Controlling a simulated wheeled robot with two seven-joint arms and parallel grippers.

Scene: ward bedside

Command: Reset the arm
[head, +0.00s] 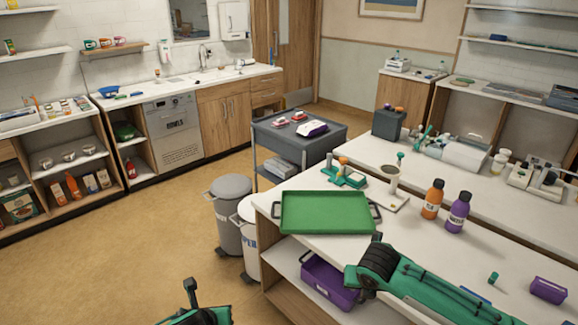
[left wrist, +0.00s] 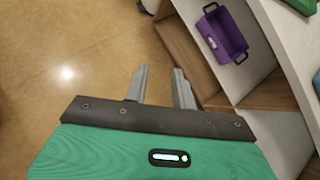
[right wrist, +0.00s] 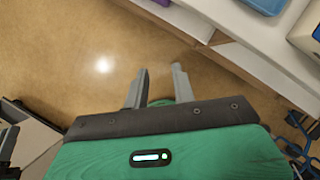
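My left gripper (left wrist: 160,78) shows in the left wrist view with its two grey fingers apart. Nothing is between them, only tan floor and the edge of a wooden unit behind. My right gripper (right wrist: 159,77) shows in the right wrist view, also with fingers apart and empty above the floor. In the head view a green and black part of my left arm (head: 195,308) shows at the bottom edge. My right arm (head: 430,288) crosses the near counter at the lower right. Its gripper is out of the head view.
The white counter (head: 420,240) holds a green tray (head: 325,212), an orange bottle (head: 432,199), a purple bottle (head: 457,212) and a small purple box (head: 548,290). A purple bin (head: 322,290) sits on the shelf below. Floor at left is clear.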

